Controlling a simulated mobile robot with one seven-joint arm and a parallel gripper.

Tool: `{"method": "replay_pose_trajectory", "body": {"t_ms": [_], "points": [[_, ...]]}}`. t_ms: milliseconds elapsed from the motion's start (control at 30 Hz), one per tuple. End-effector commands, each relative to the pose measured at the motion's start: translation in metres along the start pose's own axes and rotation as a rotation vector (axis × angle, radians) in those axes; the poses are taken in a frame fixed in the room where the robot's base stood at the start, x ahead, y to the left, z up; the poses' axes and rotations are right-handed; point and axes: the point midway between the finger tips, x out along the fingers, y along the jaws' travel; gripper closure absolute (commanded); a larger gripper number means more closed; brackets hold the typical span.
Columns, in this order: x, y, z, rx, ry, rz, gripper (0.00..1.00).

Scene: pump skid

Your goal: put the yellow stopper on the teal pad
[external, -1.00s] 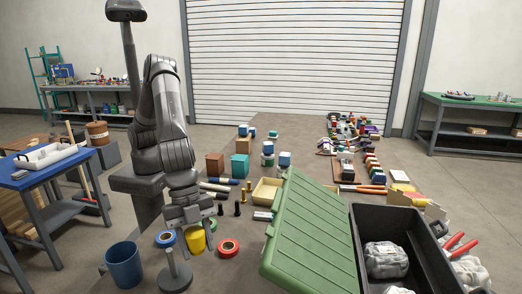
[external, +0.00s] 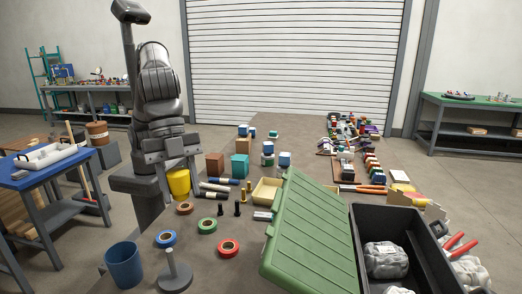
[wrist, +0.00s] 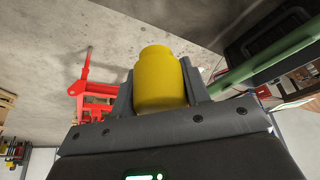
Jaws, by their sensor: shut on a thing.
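The yellow stopper (external: 179,184) is between the fingers of my gripper (external: 178,190) in the external view, held up above the left part of the bench. In the wrist view the yellow stopper (wrist: 162,80) stands out between the two dark fingers of my gripper (wrist: 160,97), which are shut on it. I cannot make out a flat teal pad in either view. A teal block (external: 240,167) stands on the bench to the right of my gripper.
Rolls of brown (external: 184,208), blue (external: 166,239), green (external: 207,225) and red tape (external: 228,248) lie near my gripper. A grey stand (external: 173,274) and blue cup (external: 123,265) are in front. A brown block (external: 214,166) and green crate lid (external: 312,230) are to the right.

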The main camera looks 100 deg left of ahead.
Motion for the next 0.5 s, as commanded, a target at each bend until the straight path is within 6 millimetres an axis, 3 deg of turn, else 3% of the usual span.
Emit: {"method": "replay_pose_trajectory", "body": {"t_ms": [67,267,367,500], "points": [[-0.014,-0.001,-0.006,-0.002,0.002,0.000,0.80],[-0.011,-0.048,-0.002,-0.070,-0.002,-0.028,0.80],[-0.011,-0.075,0.000,-0.111,-0.003,-0.045,0.80],[-0.013,-0.128,0.007,-0.190,-0.004,-0.077,0.80]]}}
